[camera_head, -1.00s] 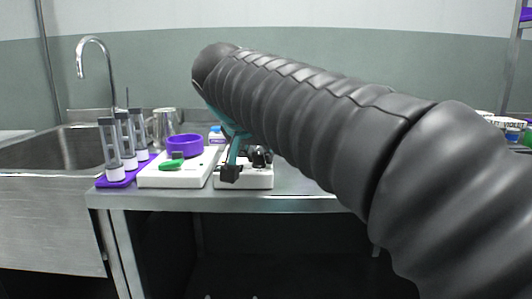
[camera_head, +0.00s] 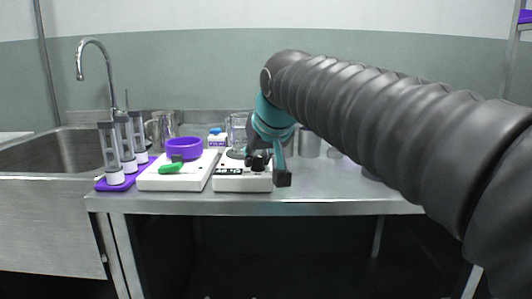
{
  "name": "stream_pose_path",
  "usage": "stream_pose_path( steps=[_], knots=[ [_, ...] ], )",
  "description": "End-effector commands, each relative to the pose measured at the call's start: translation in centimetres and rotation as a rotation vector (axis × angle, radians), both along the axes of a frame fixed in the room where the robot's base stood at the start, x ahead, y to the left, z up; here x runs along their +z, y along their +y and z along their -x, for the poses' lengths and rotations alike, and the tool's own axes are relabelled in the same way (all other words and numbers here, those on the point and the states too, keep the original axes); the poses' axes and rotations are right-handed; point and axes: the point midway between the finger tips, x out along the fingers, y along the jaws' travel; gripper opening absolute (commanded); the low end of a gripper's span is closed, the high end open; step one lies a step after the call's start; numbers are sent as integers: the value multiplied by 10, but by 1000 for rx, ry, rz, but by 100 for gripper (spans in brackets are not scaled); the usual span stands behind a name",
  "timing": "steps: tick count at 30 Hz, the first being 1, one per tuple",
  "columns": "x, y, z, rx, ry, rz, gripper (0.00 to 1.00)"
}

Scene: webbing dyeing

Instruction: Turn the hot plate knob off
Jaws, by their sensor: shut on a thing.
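The hot plate (camera_head: 222,184) is a white box with a small dark display on its front, standing near the table's front edge. A dark knob (camera_head: 258,161) shows at its right front, partly covered by my gripper. My gripper (camera_head: 270,168), teal with black fingertips, comes down over the right end of the hot plate and is shut at the knob. One black fingertip hangs at the right edge of the hot plate. The exact contact between fingers and knob is too small to see clearly.
Left of the hot plate is a white device (camera_head: 150,183) with a purple bowl (camera_head: 184,147) and a green part (camera_head: 171,167). Clear tubes stand on a purple tray (camera_head: 112,185). Glassware (camera_head: 310,145) stands behind my gripper. The table's right front (camera_head: 350,198) is bare.

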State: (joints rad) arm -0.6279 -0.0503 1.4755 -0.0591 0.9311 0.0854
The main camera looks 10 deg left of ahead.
Motion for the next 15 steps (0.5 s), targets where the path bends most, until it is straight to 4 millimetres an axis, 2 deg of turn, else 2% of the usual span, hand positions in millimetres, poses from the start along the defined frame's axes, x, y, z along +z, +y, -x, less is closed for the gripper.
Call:
stream_pose_path(
  steps=[15],
  knots=[
    [0, -1, -1, 374, 0, 0, 0]
  ],
)
